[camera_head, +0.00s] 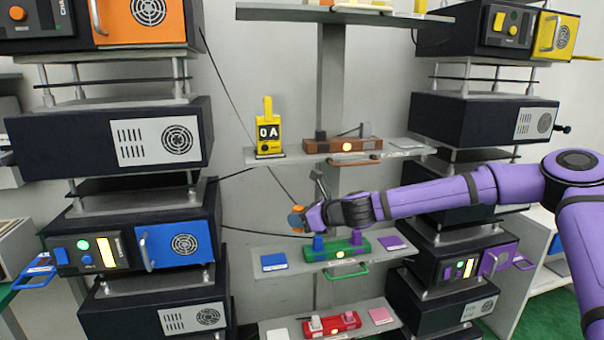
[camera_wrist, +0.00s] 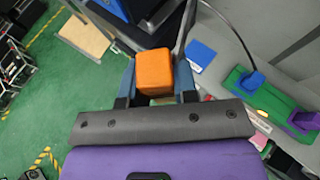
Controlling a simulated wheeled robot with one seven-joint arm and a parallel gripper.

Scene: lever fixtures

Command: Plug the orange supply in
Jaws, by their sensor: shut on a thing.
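My gripper (camera_head: 303,217) is shut on an orange block-shaped plug (camera_head: 295,218). It is in the air left of the shelf column, above the blue pad of the lower middle shelf. In the wrist view the orange plug (camera_wrist: 154,72) sits between my two blue-grey fingers (camera_wrist: 157,84). The orange supply (camera_head: 130,20) is the dark unit at the top left with an orange front. A dark cable runs down from it behind the middle shelf towards the plug. A brown fixture (camera_head: 343,146) with a lever, a grey block and a lit lamp stands on the middle shelf.
A green fixture (camera_head: 335,250) holding blue and purple plugs stands below my gripper. A red fixture (camera_head: 331,324) is lower. A yellow meter (camera_head: 268,132) reads 0 A on the middle shelf. Stacked units flank both sides. Several cables cross the gap at left.

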